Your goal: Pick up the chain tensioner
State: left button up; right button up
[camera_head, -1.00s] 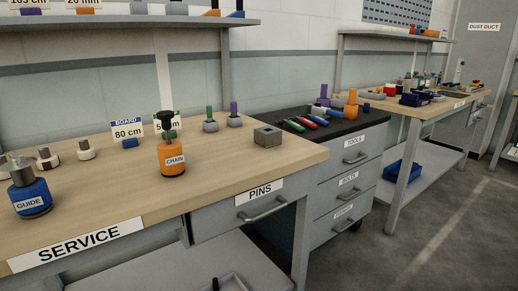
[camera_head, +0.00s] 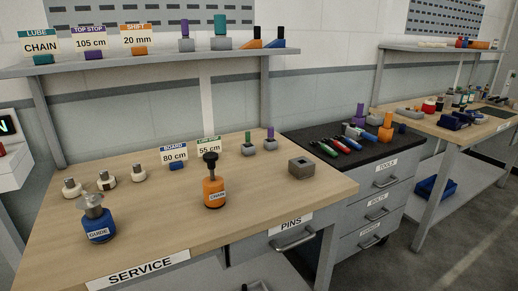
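No part is labelled as a chain tensioner, and I cannot tell for sure which thing it is. An orange bottle (camera_head: 214,193) with a black top and the label CHAIN stands upright on the service bench. A grey square block (camera_head: 301,168) with a hole in its top lies to its right. Three cream pieces with metal or dark tops, one of them a cream piece (camera_head: 107,181), stand at the left. A blue bottle (camera_head: 98,228) labelled GUIDE stands in front of them. Neither of my grippers is in view.
The wooden service bench (camera_head: 160,215) is mostly clear around the bottles. Green-topped (camera_head: 248,144) and purple-topped (camera_head: 270,139) pieces stand at its back. A shelf (camera_head: 150,65) with signs hangs above. A dark-topped tool cabinet (camera_head: 345,155) holds several tools to the right.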

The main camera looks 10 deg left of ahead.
aim_at(215, 193)
jog(key=i+l+u, duration=0.15)
jog(key=u, duration=0.35)
jog(key=i+l+u, duration=0.1)
jog(key=l+u, duration=0.2)
jog(key=u, duration=0.15)
jog(key=i+l+u, duration=0.15)
jog(key=l, duration=0.35)
jog(key=l+u, duration=0.1)
jog(key=l, duration=0.4)
jog(key=i+l+u, duration=0.15)
jog(key=l, duration=0.35)
